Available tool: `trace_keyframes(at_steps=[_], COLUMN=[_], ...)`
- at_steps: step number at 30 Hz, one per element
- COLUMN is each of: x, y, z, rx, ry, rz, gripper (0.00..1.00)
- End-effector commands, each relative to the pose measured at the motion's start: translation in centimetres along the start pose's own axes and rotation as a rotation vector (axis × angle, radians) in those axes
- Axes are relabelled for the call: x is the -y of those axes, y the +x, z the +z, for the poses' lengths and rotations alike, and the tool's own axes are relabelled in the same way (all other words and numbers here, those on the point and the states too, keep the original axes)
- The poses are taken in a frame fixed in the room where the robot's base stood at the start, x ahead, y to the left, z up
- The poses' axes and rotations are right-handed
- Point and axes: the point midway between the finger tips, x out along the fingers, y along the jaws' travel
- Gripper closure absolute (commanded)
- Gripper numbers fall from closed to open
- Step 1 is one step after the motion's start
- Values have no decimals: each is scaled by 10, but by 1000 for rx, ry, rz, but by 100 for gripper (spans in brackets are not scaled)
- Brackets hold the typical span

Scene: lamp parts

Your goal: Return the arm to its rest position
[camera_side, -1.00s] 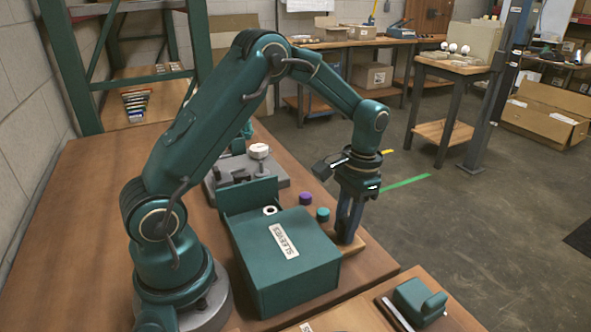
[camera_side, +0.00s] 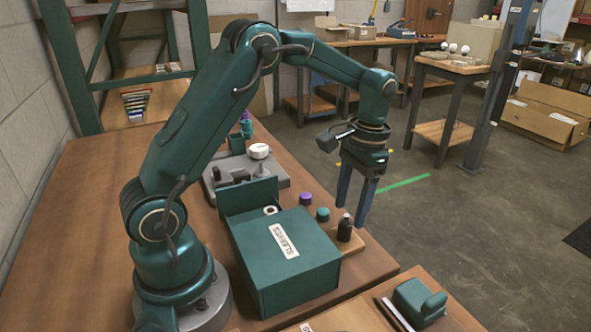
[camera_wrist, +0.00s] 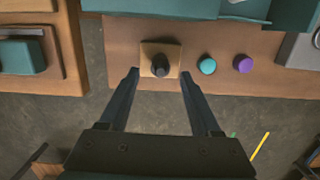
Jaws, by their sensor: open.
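My gripper (camera_side: 357,207) is open and empty, with its two blue fingers pointing down. In the side view it hangs beside and above a small black lamp part (camera_side: 345,228). That part stands upright on a wooden block (camera_side: 352,243) near the table edge. In the wrist view the black part (camera_wrist: 160,66) sits on its square wooden block (camera_wrist: 148,48), ahead of my spread fingertips (camera_wrist: 158,75) and apart from them.
A teal box (camera_side: 290,265) labelled SLEEVES stands on the table beside the block. A purple cap (camera_side: 306,198) and a teal cap (camera_side: 322,214) lie nearby. A grey fixture (camera_side: 285,176) with a white knob is behind. A teal holder (camera_side: 420,302) sits front right.

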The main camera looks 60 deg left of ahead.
Motion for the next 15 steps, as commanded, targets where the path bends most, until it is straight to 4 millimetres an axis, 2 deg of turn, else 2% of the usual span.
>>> trace_keyframes(at_steps=[5, 9, 15], x=[-5, -15, -29], y=[-37, -72, -105], z=[1, 21, 60], rx=[-91, -189, -326], ry=[16, 33, 43], rz=[-16, -30, -41], gripper=[36, 36, 36])
